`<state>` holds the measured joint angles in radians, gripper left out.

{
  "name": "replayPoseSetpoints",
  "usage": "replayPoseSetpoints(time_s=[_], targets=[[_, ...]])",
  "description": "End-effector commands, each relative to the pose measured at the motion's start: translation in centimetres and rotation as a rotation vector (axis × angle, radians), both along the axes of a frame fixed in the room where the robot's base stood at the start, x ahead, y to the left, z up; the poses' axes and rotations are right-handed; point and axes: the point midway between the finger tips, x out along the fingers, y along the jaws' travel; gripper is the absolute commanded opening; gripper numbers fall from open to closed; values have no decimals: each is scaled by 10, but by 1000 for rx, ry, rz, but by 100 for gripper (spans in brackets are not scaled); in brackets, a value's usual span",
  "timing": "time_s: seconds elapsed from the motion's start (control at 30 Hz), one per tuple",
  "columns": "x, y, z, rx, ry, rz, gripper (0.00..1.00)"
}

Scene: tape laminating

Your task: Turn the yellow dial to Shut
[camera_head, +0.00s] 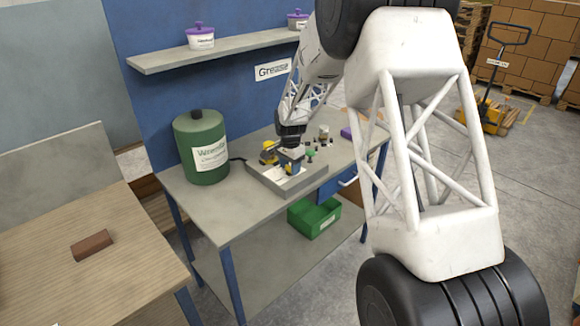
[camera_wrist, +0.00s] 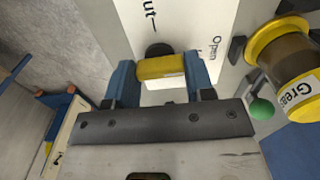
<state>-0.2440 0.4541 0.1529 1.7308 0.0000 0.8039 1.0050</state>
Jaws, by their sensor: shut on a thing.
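The yellow dial (camera_wrist: 162,67) shows in the wrist view as a short yellow bar with a dark round part behind it. My gripper (camera_wrist: 160,78) has its two blue fingers on either side of the bar and is shut on it. The dial sits at a white label plate (camera_wrist: 188,35). The plate reads "Open" at the right and a partly cut-off word ending in "ut" at the top. I cannot tell which mark the dial points to. In the head view my gripper (camera_head: 291,157) is down at the grey panel box (camera_head: 308,181), largely covering the dial.
A yellow-capped grease jar (camera_wrist: 282,62) and a green knob (camera_wrist: 262,109) stand close right of the gripper in the wrist view. A green canister (camera_head: 202,160) stands left on the workbench (camera_head: 213,205). A green bin (camera_head: 314,218) is below.

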Motion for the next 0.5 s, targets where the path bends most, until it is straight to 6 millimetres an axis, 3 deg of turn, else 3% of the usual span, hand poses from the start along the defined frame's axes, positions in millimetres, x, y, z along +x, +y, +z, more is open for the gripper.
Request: replayPoseSetpoints(time_s=[0.5], targets=[[0, 0, 0, 0, -1, 304, 25]])
